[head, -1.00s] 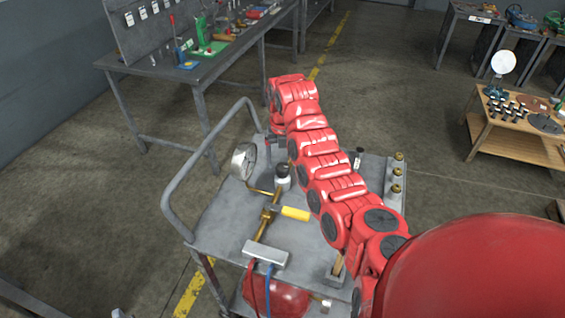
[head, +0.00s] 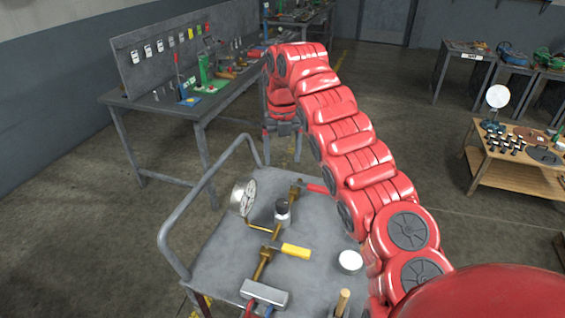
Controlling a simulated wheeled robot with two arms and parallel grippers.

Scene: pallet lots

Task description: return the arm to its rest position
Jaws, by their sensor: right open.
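My right arm comes in from the lower right, arches up over the grey metal trolley (head: 225,235) and bends down at its far end. My right gripper (head: 282,150) hangs from it with two fingers apart, pointing down near the trolley's far edge. I see nothing between the fingers. The gripper appears above the trolley top, though its exact height is hard to tell. My left gripper is not in view.
A workbench (head: 190,100) stands behind left, a wooden table (head: 500,170) right.

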